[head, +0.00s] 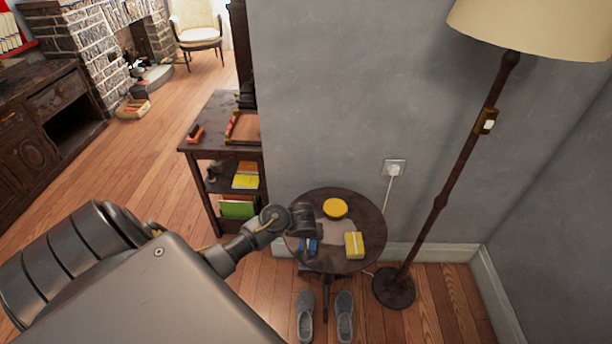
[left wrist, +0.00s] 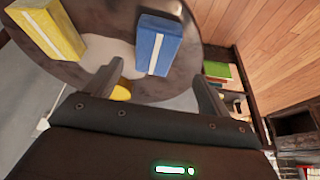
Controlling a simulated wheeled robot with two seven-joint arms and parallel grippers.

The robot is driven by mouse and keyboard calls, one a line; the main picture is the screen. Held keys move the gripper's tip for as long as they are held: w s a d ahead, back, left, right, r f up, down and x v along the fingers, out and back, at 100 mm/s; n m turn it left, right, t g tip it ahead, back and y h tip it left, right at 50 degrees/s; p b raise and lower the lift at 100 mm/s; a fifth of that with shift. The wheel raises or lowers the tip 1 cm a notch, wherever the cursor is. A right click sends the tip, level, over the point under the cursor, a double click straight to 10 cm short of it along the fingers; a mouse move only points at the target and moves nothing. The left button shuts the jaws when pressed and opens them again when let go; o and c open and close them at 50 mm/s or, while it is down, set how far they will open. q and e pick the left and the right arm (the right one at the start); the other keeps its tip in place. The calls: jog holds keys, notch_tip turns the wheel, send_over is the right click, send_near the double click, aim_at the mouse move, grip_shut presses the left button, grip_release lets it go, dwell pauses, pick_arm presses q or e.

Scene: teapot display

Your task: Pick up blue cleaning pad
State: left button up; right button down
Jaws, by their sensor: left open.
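The blue cleaning pad (head: 312,247) lies on the small round dark table (head: 370,210), near its left front edge. It has a white stripe, which shows in the left wrist view on the same blue pad (left wrist: 172,42). My left gripper (head: 307,232) is over the left part of the table, right by the blue pad and partly covering it in the head view. In the left wrist view my left gripper (left wrist: 155,66) is open and empty, with the pad just beyond and between its fingertips. I cannot tell the exact height gap. My right gripper is in neither view.
A yellow pad (head: 354,245) and a round yellow object (head: 335,208) share the tabletop. A dark shelf (head: 215,130) stands to the left, the grey wall behind. A floor lamp (head: 446,190) stands to the right. Grey shoes (head: 344,315) sit on the floor in front.

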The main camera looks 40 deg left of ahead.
aim_at(308, 241)
pick_arm(q)
jog(key=shift+d+b+x, duration=0.15)
jog(key=shift+b+x, duration=0.25)
jog(key=shift+x, duration=0.95)
jog(key=shift+d+b+x, duration=0.1)
jog(key=shift+b+x, duration=0.25)
jog(key=shift+x, duration=1.05)
jog(key=shift+w+f, duration=0.1)
jog(key=shift+f, duration=0.15)
jog(key=shift+f, duration=0.25)
jog(key=shift+c, duration=0.3)
jog(key=c, duration=1)
jog(key=shift+r, duration=0.1)
